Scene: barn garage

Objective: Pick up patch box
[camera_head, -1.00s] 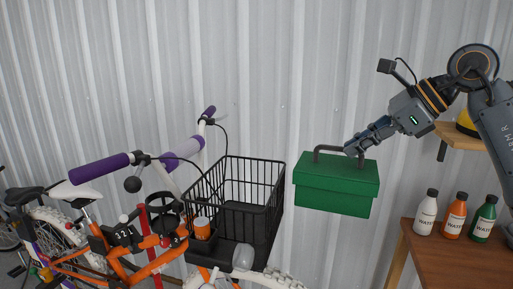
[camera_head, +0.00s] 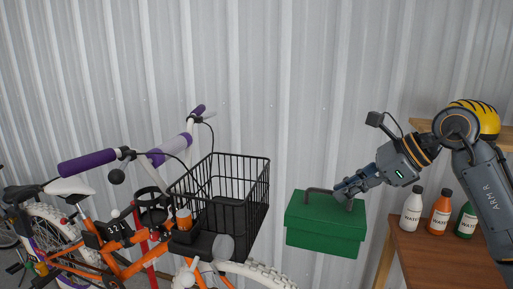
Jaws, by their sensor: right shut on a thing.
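A green box (camera_head: 325,228) with a dark grey top handle hangs in the air between the bike basket and the wooden bench. My right gripper (camera_head: 346,190) is shut on the right part of its handle. The box is roughly level, with its lid closed, and no support shows under it. A small orange-and-white item (camera_head: 184,219) sits at the front of the black basket (camera_head: 240,200); I cannot tell what it is. No label on either names a patch box. My left gripper is not in view.
An orange bike (camera_head: 125,262) with purple grips stands at left. White, orange and green bottles (camera_head: 439,214) stand on the brown bench (camera_head: 430,255) at right. A yellow-and-black helmet (camera_head: 478,116) sits on a shelf above. A corrugated wall is behind.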

